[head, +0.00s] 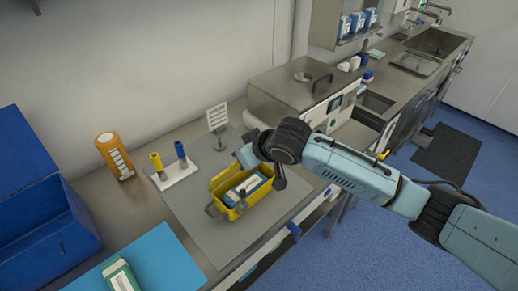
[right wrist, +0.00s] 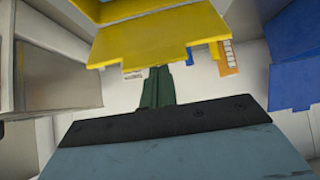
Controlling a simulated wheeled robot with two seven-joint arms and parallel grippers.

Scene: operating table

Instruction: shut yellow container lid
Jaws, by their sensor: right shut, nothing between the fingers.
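The yellow container (head: 262,204) stands open on the grey mat, with a white-and-blue box (head: 246,190) inside. Its yellow lid seems to be raised at the back, partly hidden by my right arm. In the right wrist view a yellow panel (right wrist: 160,32), which looks like the lid, spans the top of the picture just beyond the fingertips. My right gripper (right wrist: 157,76) is shut and empty, close to this panel; I cannot tell whether they touch. In the head view its fingers are hidden near the container's back edge. My left gripper is not in view.
An orange bottle (head: 115,156) and a white rack (head: 175,176) with two tubes stand left of the container. A white sign (head: 217,116) on a stand is behind it. A blue bin (head: 40,245) is at far left. A steel unit (head: 290,92) stands at the back right.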

